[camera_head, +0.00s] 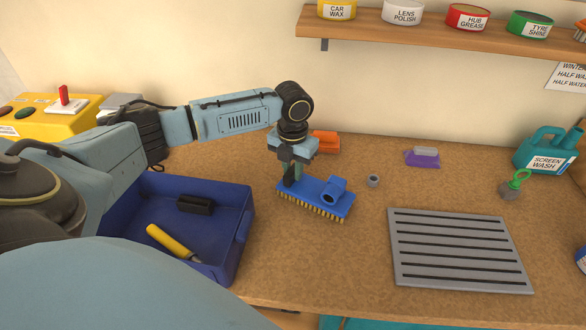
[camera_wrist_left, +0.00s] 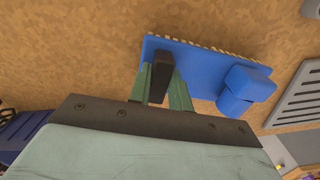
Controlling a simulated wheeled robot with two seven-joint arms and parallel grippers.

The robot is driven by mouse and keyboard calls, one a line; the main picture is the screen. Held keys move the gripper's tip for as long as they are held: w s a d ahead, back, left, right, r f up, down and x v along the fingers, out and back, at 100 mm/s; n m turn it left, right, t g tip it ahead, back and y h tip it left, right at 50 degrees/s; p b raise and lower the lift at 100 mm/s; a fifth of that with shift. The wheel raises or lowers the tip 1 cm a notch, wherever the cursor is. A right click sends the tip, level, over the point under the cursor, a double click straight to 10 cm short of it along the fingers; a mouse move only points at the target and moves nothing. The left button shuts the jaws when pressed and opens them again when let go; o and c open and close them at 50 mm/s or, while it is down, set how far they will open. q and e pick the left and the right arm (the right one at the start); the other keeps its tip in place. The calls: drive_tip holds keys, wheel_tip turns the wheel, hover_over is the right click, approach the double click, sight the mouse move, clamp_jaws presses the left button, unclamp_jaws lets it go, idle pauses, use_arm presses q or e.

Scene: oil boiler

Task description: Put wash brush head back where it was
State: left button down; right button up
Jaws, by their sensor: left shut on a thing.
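The wash brush head (camera_head: 315,196) is blue with pale bristles on its underside and a round blue socket on top. It is at the middle of the workbench, beside the blue bin. My left gripper (camera_head: 292,178) is shut on its left end from above. In the left wrist view the brush head (camera_wrist_left: 205,72) shows between and beyond the fingers of the gripper (camera_wrist_left: 165,85), with its socket at the right. I cannot tell whether the bristles touch the bench. My right gripper is not in view.
A blue bin (camera_head: 240,240) holding a yellow-handled tool (camera_head: 170,241) and a black item stands at left. A slotted grey grate (camera_head: 460,252) lies at right. A small grey ring (camera_head: 373,181), orange block (camera_head: 326,141) and purple brush (camera_head: 422,157) stand behind. The bench between brush and grate is clear.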

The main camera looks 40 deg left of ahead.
use_arm(q)
drive_tip(key=c, duration=1.3)
unclamp_jaws()
drive_tip(key=shift+f, duration=0.1)
wheel_tip(320, 180, up, 12)
drive_tip(key=shift+r+p, duration=0.2)
drive_tip(key=shift+p, duration=0.4)
